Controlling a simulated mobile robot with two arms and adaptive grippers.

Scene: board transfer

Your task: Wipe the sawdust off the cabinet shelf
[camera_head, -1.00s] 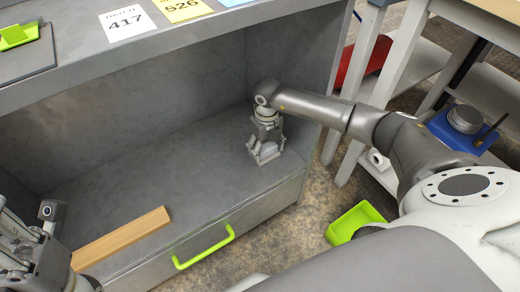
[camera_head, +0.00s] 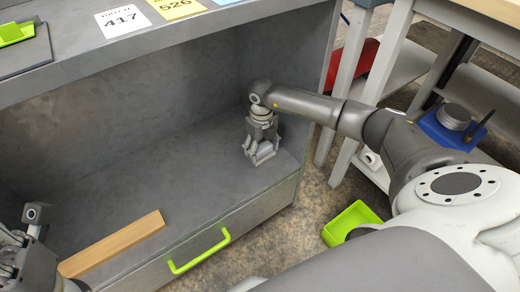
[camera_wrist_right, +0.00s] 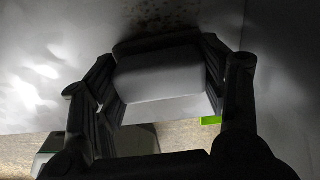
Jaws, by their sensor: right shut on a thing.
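The grey cabinet shelf (camera_head: 190,170) is the lower, open compartment. My right gripper (camera_head: 262,154) points down at its right end, near the side wall. In the right wrist view that gripper (camera_wrist_right: 165,85) is shut on a pale grey block (camera_wrist_right: 165,75), which seems to be at or very near the shelf surface; contact is unclear. Dark specks that look like sawdust (camera_wrist_right: 158,20) lie just beyond the block. No sawdust can be made out in the head view. My left gripper (camera_head: 10,262) is partly in view at the left edge; its fingertips are unclear.
A wooden strip (camera_head: 115,243) lies along the shelf's front left, close to my left gripper. A green handle (camera_head: 200,250) is on the drawer front below. Number cards (camera_head: 122,20) lie on the cabinet top. A green bin (camera_head: 350,222) stands on the floor at right.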

